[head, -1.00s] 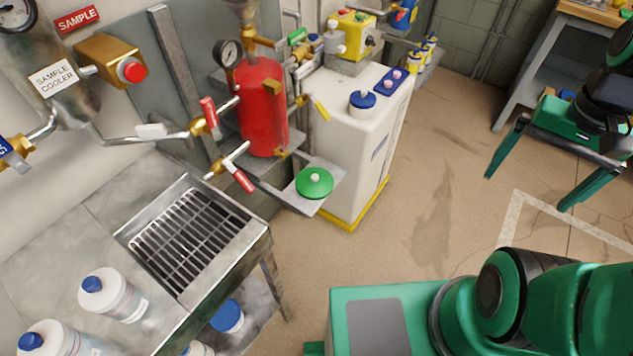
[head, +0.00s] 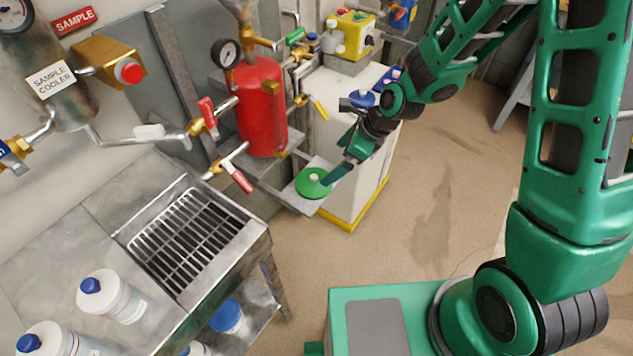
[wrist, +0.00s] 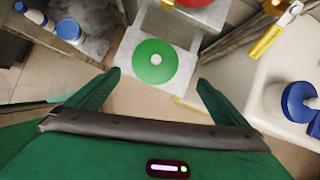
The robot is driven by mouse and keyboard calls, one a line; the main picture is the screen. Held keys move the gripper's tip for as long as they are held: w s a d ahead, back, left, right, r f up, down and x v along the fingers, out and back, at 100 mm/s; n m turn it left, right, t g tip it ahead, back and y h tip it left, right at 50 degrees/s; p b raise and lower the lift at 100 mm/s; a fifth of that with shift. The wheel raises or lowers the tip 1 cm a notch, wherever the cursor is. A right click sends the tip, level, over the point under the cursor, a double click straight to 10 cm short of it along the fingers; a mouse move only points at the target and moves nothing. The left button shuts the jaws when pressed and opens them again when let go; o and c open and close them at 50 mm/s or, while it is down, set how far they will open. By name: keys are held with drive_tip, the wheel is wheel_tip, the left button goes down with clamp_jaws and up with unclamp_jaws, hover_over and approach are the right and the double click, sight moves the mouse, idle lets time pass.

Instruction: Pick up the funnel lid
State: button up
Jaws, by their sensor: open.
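The funnel lid (head: 308,184) is a green disc with a small pale knob. It lies on a small grey shelf (head: 302,207) below the red vessel. In the wrist view the lid (wrist: 155,61) shows whole, ahead of and between my fingers. My gripper (wrist: 150,88) is open and empty, its two green fingers apart on either side of the view, short of the lid. In the head view my gripper (head: 338,160) is just above and to the right of the lid, and one finger overlaps the lid's right edge in the picture.
The red vessel (head: 261,110) with valves and a red-handled lever (head: 238,180) stands behind the shelf. A white cabinet with a blue-capped opening (wrist: 299,101) is close on the right. A steel sink with a grate (head: 190,240) is at left.

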sight(315, 177)
drive_tip(key=shift+m, duration=0.5)
drive_tip(key=shift+s+a+r+x, duration=0.1)
drive_tip(key=shift+a+x, duration=0.1)
drive_tip(key=shift+x, duration=1.8)
drive_tip(key=shift+s+a+r+x, duration=0.1)
drive_tip(key=shift+a+x, duration=0.1)
drive_tip(key=shift+x, duration=1.8)
drive_tip(key=shift+a+x, duration=0.15)
drive_tip(key=shift+x, duration=1.9)
drive_tip(key=shift+c, duration=0.3)
drive_tip(key=c, duration=0.8)
